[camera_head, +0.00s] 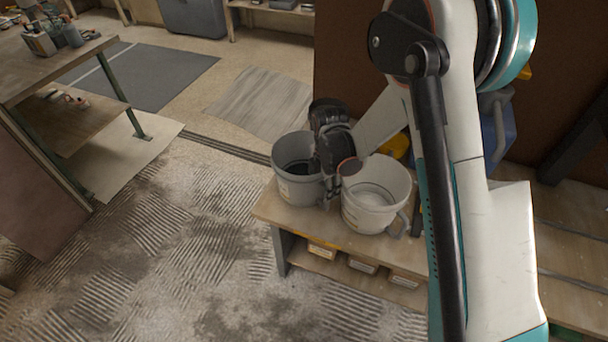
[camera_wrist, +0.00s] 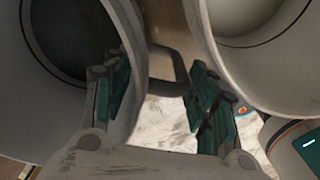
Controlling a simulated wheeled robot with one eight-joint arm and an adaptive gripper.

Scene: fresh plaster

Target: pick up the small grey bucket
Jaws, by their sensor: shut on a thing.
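The small grey bucket (camera_head: 293,190) stands upright at the left end of a low wooden bench, with a dark inside. My gripper (camera_head: 329,186) is at its right side, in the narrow space by a paler, whitish bucket (camera_head: 372,217). In the wrist view the grey bucket (camera_wrist: 50,120) fills the left and its rim runs close to the left finger. My gripper (camera_wrist: 160,95) is shut on the grey bucket; whether it grips wall or handle is hard to tell. A dark handle-like loop (camera_wrist: 172,72) shows between the fingers. My gripper partly hides the bucket's right side in the head view.
The whitish bucket, with a handle at its right, stands close on the right. The bench (camera_head: 300,222) has a lower shelf with several small boxes (camera_head: 362,265). A worktable (camera_head: 40,66) stands at the far left. The floor between is open, with plaster-like streaks.

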